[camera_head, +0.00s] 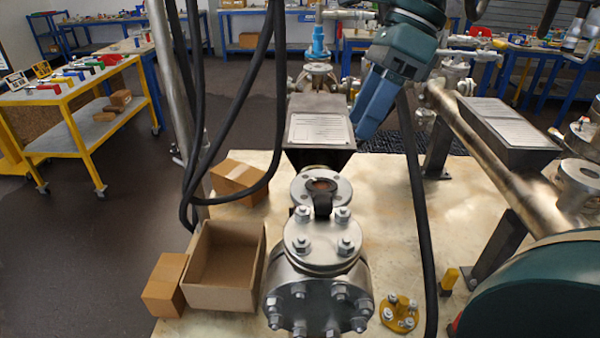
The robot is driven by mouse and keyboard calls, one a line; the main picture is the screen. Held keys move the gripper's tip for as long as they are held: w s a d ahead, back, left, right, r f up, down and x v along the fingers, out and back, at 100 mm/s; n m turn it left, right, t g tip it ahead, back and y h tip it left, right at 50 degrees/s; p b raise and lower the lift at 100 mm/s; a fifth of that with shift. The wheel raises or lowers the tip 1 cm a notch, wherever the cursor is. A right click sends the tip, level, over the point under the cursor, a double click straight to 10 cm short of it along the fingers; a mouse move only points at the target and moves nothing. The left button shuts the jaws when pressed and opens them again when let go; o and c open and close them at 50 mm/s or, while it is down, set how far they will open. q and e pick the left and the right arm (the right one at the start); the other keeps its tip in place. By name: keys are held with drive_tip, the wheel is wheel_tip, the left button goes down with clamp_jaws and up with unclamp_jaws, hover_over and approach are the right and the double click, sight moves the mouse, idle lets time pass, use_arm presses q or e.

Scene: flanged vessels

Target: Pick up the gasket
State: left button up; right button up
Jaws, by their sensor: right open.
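My right gripper (372,112) hangs down from the top of the head view, with a dark teal body and blue fingers. It is open, with nothing visible between the fingers. It is above and to the right of a grey flange (341,186) with a round opening. A dark piece (322,207) lies at the front of that opening; I cannot tell whether it is the gasket. No other gasket can be made out. A bolted metal vessel (318,285) stands in front of the flange. My left gripper is not in view.
An open cardboard box (205,298) and closed cartons stand left of the vessel. A yellow bolted flange (399,314) lies at its right. A grey sloped plate (320,130) stands behind. A long pipe (490,165) runs along the right. Black cables hang in front at left.

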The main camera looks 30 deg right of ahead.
approach(318, 198)
drive_tip(key=x, duration=0.3)
drive_tip(key=shift+p+x, duration=0.8)
drive_tip(key=shift+x, duration=1.95)
drive_tip(key=shift+d, duration=0.1)
drive_tip(key=shift+c, duration=0.6)
drive_tip(key=c, duration=0.8)
